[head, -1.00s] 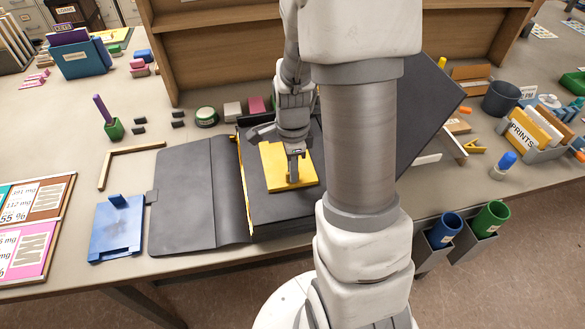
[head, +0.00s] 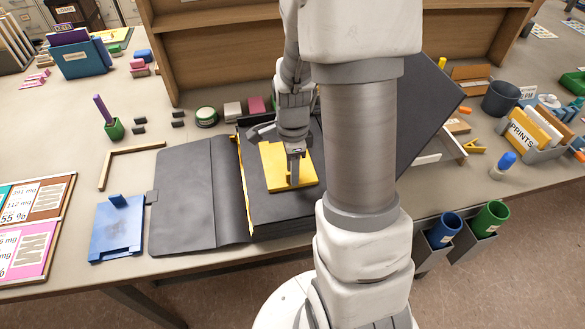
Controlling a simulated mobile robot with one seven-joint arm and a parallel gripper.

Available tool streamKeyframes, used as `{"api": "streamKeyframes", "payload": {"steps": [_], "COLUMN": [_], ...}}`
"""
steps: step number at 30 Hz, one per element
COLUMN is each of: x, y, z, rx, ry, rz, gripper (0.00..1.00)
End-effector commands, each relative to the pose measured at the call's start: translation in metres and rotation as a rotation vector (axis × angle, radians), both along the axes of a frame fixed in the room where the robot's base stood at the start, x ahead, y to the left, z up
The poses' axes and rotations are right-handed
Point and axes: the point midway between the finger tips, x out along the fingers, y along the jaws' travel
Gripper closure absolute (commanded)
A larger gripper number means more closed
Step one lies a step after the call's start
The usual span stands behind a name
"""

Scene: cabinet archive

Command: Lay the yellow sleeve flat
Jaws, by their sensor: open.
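The yellow sleeve (head: 277,179) lies on the dark page of an open black album (head: 262,213), near the middle of the desk. It looks flat, but its far right part is hidden behind my gripper and arm. My gripper (head: 294,182) points down over the right part of the sleeve, with its tips at or just above the surface; I cannot tell whether they touch. The jaws are open and nothing shows held between them. The album's dark cover (head: 185,195) is folded out to the left. A thin yellow edge (head: 245,190) runs along the album's spine side.
A blue stand (head: 117,228) and a wooden corner piece (head: 125,155) lie left of the album. A wooden shelf (head: 225,60) stands behind. A tilted dark panel (head: 430,105) is at right, partly behind my arm. Blue (head: 445,228) and green (head: 490,218) cups hang at the front edge.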

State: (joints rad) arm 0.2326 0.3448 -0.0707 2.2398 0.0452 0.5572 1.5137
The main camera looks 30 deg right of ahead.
Motion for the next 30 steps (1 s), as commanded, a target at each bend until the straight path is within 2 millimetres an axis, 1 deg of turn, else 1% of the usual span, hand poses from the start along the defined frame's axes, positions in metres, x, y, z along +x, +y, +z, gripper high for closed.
{"api": "streamKeyframes", "payload": {"steps": [6, 24, 30], "x": [0.000, 0.000, 0.000], "y": [0.000, 0.000, 0.000], "z": [0.017, 0.059, 0.069], "rx": [0.000, 0.000, 0.000], "ry": [-0.001, -0.001, -0.001], "rz": [0.000, 0.001, 0.000], "gripper": [0.59, 0.59, 0.59]}}
